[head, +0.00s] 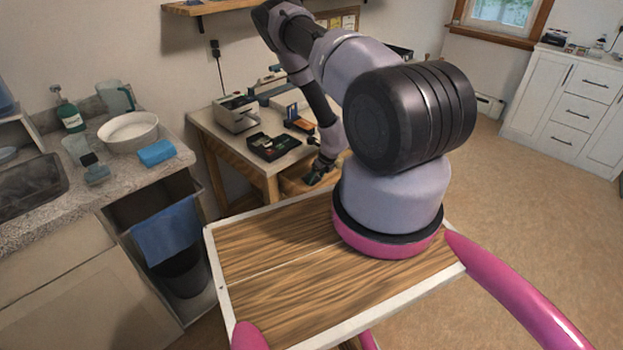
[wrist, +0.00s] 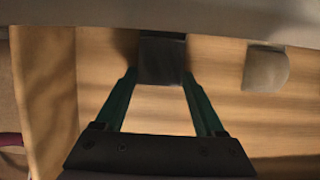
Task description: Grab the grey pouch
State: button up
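My gripper (wrist: 160,76) has two green fingers spread apart, pointing down into an open wooden drawer; it shows small in the head view (head: 318,171). A dark grey, square-looking thing (wrist: 162,55) lies at the fingertips, one finger at each side. I cannot tell whether the fingers touch it. A lighter grey, rounded thing (wrist: 265,68) lies to the right, outside the fingers. Either could be the grey pouch; the view is too dark to be sure. The drawer (head: 292,186) shows in the head view, but its contents are hidden there.
The desk (head: 262,166) stands above the drawer, with a black device (head: 273,146) and a grey machine (head: 237,113) on top. A pale edge (wrist: 160,15) crosses the top of the wrist view. Open floor (head: 510,190) lies to the right.

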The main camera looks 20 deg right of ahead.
jog(key=shift+c, duration=0.8)
jog(key=shift+r, duration=0.1)
